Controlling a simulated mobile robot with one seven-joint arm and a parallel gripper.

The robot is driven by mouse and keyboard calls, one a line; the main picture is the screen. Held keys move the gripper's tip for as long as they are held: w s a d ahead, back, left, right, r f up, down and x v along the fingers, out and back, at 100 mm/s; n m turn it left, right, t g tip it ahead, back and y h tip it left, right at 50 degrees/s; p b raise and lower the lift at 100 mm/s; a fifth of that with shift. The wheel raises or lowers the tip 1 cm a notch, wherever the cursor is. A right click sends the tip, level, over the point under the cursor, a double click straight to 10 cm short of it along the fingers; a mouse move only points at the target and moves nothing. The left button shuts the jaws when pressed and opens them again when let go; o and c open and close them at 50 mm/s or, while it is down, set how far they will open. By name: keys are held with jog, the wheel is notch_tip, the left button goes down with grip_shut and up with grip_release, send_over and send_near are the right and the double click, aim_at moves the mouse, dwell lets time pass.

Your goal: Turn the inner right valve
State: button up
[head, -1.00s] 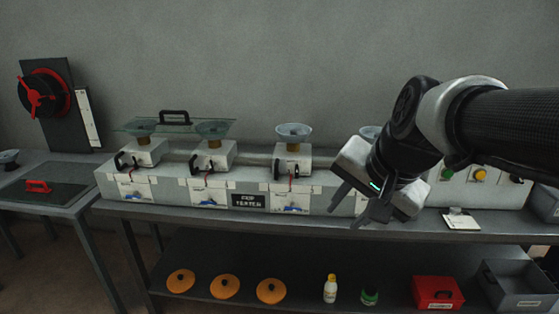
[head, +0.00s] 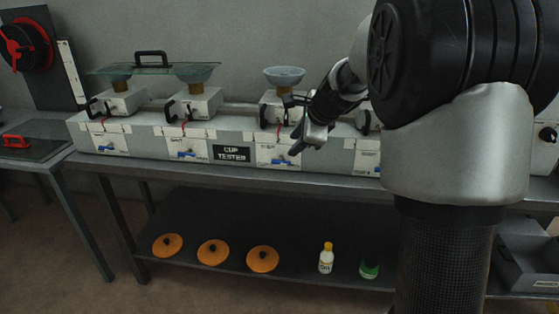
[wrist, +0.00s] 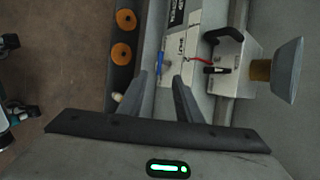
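The cup tester (head: 232,142) is a long light-grey bench unit with several cup stations, each with a small blue valve on its front. The inner right valve (head: 278,161) is just right of the black label; it also shows in the wrist view (wrist: 160,62). My gripper (head: 303,146) is in front of that station, a little right of the valve. In the wrist view my gripper (wrist: 160,80) has its fingers apart, with nothing between them. The blue valve lies beyond the fingertips, roughly in line with the gap. I cannot tell the exact distance.
A glass cup (head: 284,76) stands above this station, with a black handle (head: 270,116) below it. A glass plate (head: 150,70) rests over the two left cups. Orange lids (head: 213,252) and bottles (head: 326,258) are on the lower shelf. My arm hides the right side.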

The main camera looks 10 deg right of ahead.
aim_at(279, 161)
jog(key=b+x, duration=0.2)
jog(key=x, duration=1)
jog(key=shift+w+f, duration=0.2)
jog(key=shift+f, duration=0.05)
jog(key=shift+r, duration=0.1)
grip_shut()
